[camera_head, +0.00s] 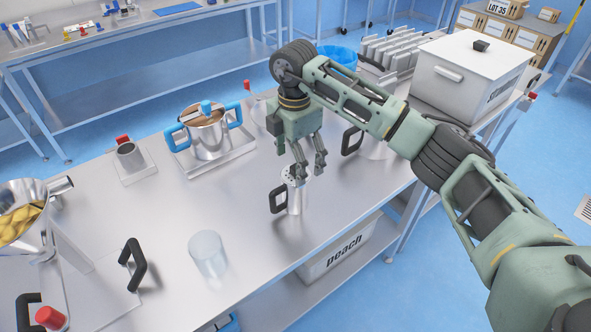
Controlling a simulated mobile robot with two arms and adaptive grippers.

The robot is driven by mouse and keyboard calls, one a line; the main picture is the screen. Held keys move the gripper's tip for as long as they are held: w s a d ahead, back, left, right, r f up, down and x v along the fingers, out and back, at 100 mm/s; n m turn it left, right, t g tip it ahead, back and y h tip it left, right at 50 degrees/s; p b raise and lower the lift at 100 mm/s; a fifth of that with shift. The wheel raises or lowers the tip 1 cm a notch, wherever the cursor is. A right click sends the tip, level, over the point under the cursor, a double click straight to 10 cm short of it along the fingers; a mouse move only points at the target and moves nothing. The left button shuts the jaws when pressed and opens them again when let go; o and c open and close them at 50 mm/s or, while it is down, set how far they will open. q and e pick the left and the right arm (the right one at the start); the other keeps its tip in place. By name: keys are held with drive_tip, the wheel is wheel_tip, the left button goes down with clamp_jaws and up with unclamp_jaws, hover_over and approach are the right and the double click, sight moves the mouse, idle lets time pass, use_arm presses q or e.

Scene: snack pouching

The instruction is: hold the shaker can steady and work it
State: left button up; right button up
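The shaker can (295,200) is a small metal cylinder with a holed top and a black side handle (278,199). It stands upright on the steel table (240,210), near its front edge. My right gripper (309,173) comes in from the right and points down just over the can's top. Its two fingers are apart. One finger covers part of the holed top, and the other is off to the right of the can. I cannot tell whether a finger touches the can. My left gripper is not in view.
A pot with blue handles (208,142) stands behind on a tray. A clear cup (208,254) stands at the front left. A metal hopper with yellow pieces (22,222) is at far left. A white lidded box (466,85) sits back right. The table left of the can is clear.

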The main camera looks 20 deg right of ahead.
drive_tip(key=shift+f, duration=0.95)
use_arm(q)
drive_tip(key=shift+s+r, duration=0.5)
use_arm(e)
drive_tip(key=shift+f, duration=0.25)
drive_tip(key=shift+c, duration=0.2)
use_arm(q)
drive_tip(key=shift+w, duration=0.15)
use_arm(e)
drive_tip(key=c, duration=1.2)
drive_tip(key=shift+o, duration=0.2)
drive_tip(key=shift+r, duration=0.6)
wheel_tip(320, 180, up, 2)
drive_tip(key=shift+r+b, duration=0.25)
drive_tip(key=shift+b, duration=0.7)
use_arm(q)
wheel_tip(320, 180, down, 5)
drive_tip(key=b, duration=0.2)
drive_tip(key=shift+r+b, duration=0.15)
drive_tip(key=shift+b, duration=0.15)
use_arm(e)
drive_tip(key=s+d+r, duration=0.6)
drive_tip(key=d+r, duration=0.1)
drive_tip(key=d, duration=0.2)
drive_tip(key=shift+s+d+r, duration=0.15)
drive_tip(key=shift+d+r, duration=0.05)
drive_tip(key=shift+d, duration=0.2)
